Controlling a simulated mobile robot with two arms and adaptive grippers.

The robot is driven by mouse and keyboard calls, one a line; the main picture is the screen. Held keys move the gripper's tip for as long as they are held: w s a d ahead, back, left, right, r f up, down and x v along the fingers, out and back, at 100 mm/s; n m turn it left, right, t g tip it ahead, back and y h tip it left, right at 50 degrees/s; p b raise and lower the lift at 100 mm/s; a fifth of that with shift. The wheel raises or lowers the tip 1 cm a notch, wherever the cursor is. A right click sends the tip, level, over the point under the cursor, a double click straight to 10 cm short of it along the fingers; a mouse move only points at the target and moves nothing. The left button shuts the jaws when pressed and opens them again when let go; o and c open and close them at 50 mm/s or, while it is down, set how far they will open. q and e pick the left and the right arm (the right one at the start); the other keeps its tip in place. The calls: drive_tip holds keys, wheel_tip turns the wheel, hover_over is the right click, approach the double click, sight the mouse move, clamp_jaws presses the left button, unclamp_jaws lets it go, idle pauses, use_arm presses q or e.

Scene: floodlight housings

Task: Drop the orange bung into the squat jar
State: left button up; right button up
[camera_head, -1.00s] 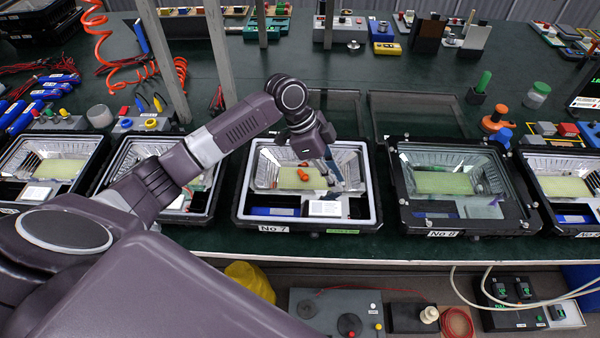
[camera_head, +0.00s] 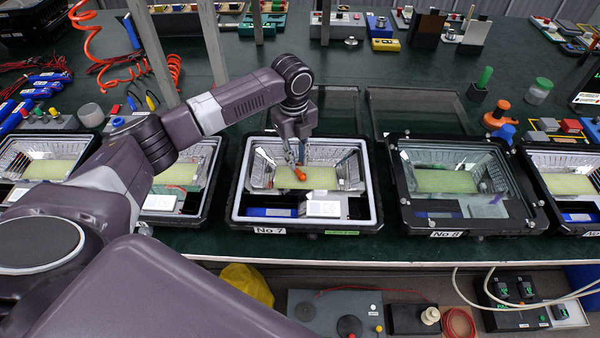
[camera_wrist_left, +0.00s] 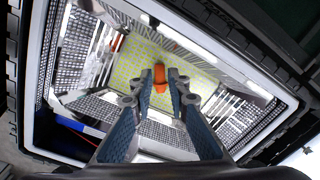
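The orange bung (camera_head: 299,174) is inside the open floodlight housing No 7 (camera_head: 237,213), by the yellow-green panel. My left gripper (camera_head: 301,163) points down into this housing, with its fingertips at the bung. In the left wrist view the two fingertips (camera_wrist_left: 160,75) stand a little apart with orange (camera_wrist_left: 160,80) between them; whether they press on it I cannot tell. More orange shows behind them. A low grey round container (camera_head: 91,115) stands at the back left and may be the squat jar. A clear jar with a green lid (camera_head: 538,90) stands at the right. My right gripper is not in view.
The housing's rim and reflector walls surround my left gripper. Housing No 8 (camera_head: 404,205) is to the right, with glass over it. More housings stand in the row. An orange air hose (camera_head: 88,40) hangs at the back left. The green bench behind is partly clear.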

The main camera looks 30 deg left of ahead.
sight(298, 169)
use_arm(q)
wheel_tip(298, 169, down, 3)
drive_tip(key=shift+f, duration=0.15)
drive_tip(key=shift+c, duration=0.3)
clamp_jaws()
wheel_tip(298, 169, up, 20)
drive_tip(key=b, duration=0.1)
idle(0.4)
